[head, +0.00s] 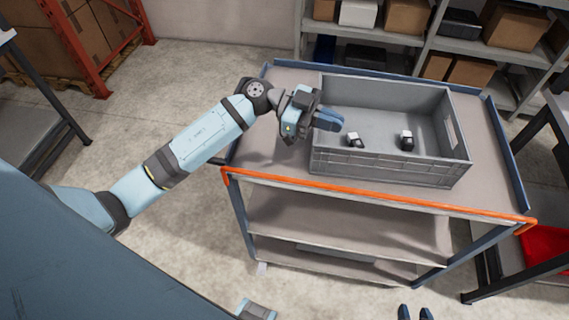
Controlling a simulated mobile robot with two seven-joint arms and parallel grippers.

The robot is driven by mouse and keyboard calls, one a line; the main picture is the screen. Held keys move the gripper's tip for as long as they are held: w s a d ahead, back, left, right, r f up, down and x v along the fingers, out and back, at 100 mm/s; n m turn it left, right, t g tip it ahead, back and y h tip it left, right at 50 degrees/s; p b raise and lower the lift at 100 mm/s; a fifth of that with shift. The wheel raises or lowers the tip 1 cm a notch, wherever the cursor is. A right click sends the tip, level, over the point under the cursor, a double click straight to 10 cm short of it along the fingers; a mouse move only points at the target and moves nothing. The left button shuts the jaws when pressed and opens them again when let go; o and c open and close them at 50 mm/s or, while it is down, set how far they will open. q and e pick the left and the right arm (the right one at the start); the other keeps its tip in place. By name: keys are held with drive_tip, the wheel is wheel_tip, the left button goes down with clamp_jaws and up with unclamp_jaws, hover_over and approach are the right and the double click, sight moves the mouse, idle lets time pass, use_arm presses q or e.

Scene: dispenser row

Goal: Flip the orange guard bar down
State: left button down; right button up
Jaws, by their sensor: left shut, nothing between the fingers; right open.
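The orange guard bar (380,196) runs along the near edge of the cart's top shelf, from the left front corner to the right front corner. It sits at about the height of the top surface, in front of the grey crate (390,173). My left gripper (334,121) is shut and empty, above the left part of the crate, behind the bar and apart from it. My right gripper (415,312) shows only its two fingertips at the bottom edge. They are apart, nearer to me than the bar. The rest of the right gripper is out of view.
Two small black-and-white items (407,141) lie inside the crate. The cart (485,190) has lower shelves below the bar. Shelving with boxes (513,25) stands behind, and a dark-framed table with a red bin (545,247) at right. The floor left of the cart is clear.

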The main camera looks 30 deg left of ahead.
use_arm(q)
drive_tip(key=w+a+f+n+g+y, duration=0.1)
drive_tip(key=a+f+g+y, duration=0.1)
drive_tip(key=a+y, duration=0.3)
drive_tip(key=w+a+f+n+g+y, duration=0.1)
drive_tip(key=a+f+n+g+y, duration=0.1)
drive_tip(key=a+y, duration=0.4)
drive_tip(key=a+f+g, duration=0.1)
drive_tip(key=a, duration=0.2)
drive_tip(key=shift+w+f+y, duration=0.25)
drive_tip(key=shift+f+y, duration=0.05)
drive_tip(key=shift+f, duration=0.1)
drive_tip(key=p+x, duration=0.1)
drive_tip(key=x, duration=0.8)
drive_tip(key=shift+s, duration=0.15)
drive_tip(key=s, duration=0.1)
drive_tip(key=s+d+f, duration=0.1)
drive_tip(key=s, duration=0.1)
drive_tip(key=shift+f+p, duration=0.1)
drive_tip(key=shift+p, duration=0.3)
drive_tip(key=shift+s+d+f, duration=0.15)
drive_tip(key=shift+s+d, duration=0.05)
drive_tip(key=shift+s, duration=0.3)
drive_tip(key=shift+s+a, duration=0.1)
